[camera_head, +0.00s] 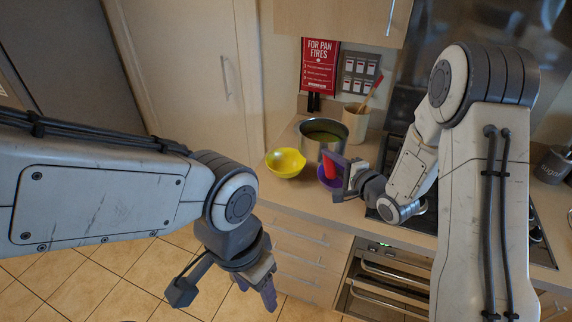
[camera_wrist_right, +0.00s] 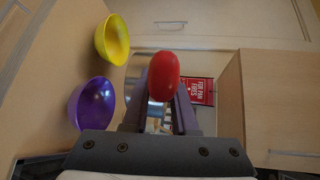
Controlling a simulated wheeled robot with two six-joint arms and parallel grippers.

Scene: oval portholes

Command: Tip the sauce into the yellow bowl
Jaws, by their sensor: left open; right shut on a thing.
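The yellow bowl (camera_head: 279,167) stands on the counter near its left front edge, and it also shows at the upper left of the right wrist view (camera_wrist_right: 104,42). My right gripper (camera_head: 337,172) is shut on a red sauce container (camera_head: 330,166), right of the yellow bowl and apart from it. In the right wrist view the container's rounded red end (camera_wrist_right: 163,76) shows between the fingers (camera_wrist_right: 163,104); the rest of it is hidden. No sauce shows coming out. My left gripper (camera_head: 226,291) is open and empty, low in front of the counter.
A purple bowl (camera_head: 325,184) stands close by the right gripper and shows in the right wrist view (camera_wrist_right: 96,103). A metal pot (camera_head: 312,149) with greenish contents stands behind it. A utensil holder (camera_head: 354,122) is further back. The stove lies to the right.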

